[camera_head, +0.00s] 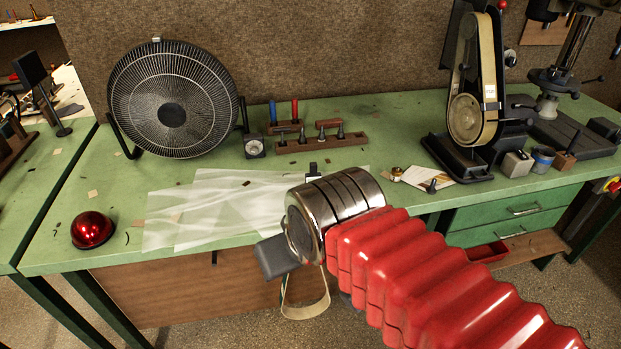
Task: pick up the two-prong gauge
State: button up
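I cannot make out the two-prong gauge for certain. A small dark square instrument with a round pale dial (254,146) stands on the green bench, left of the wooden tool rack; I see no prongs on it. My gripper (276,256) is over the bench's front edge, at the end of my red-sleeved arm. One dark grey jaw part shows at the lower left of the metal wrist, and the wrist hides most of the rest. A small black piece (312,171) shows just above the wrist; I cannot tell whether it belongs to my gripper.
A black fan (172,100) stands at the back left. The wooden rack (320,143) holds several tools. Translucent sheets (215,205) lie in the middle. A red dome (91,230) sits front left. A belt sander (470,115) and a drill press (553,85) stand right.

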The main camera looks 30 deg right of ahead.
aim_at(313, 175)
jog(key=z, duration=0.05)
jog(key=i, duration=1)
jog(key=u, duration=0.05)
